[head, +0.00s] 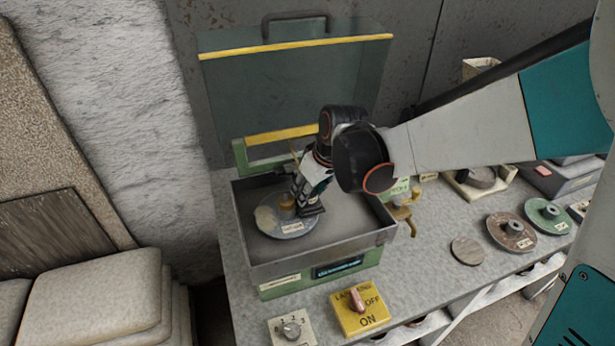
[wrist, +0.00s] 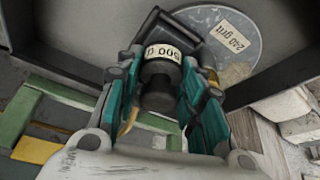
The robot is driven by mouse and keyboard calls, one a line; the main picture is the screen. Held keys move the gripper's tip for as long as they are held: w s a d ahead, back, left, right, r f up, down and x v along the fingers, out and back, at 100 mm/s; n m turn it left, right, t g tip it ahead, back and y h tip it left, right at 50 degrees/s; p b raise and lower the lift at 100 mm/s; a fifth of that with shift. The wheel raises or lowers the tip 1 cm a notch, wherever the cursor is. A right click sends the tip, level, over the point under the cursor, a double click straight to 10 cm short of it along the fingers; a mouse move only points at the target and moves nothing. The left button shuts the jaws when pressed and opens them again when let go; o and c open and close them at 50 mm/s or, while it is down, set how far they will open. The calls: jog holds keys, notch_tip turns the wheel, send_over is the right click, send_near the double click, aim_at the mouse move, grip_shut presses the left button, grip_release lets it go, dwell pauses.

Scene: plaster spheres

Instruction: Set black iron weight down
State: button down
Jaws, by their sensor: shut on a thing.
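The black iron weight (wrist: 161,66), with a pale label reading 500 g, is between the fingers of my gripper in the wrist view. My gripper (head: 309,202) is shut on it and reaches down inside the open grey box (head: 345,247) in the head view. The round grey plate (head: 283,226) lies in the box, close to the fingertips. It also shows in the wrist view (wrist: 205,22), with a 240 grit label. A brass-coloured piece (head: 287,202) stands on the plate beside my gripper. I cannot tell whether the weight touches the plate.
The box's clear lid (head: 300,90), with yellow edging, stands raised behind. A yellow ON/OFF switch box (head: 360,310) and a dial box (head: 291,328) sit in front. A brown disc (head: 511,232), a green disc (head: 546,215) and a small grey disc (head: 467,251) lie to the right.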

jog(key=shift+f, duration=0.2)
jog(key=c, duration=1)
grip_release()
jog(key=shift+r+p, duration=1.35)
jog(key=shift+r, duration=0.7)
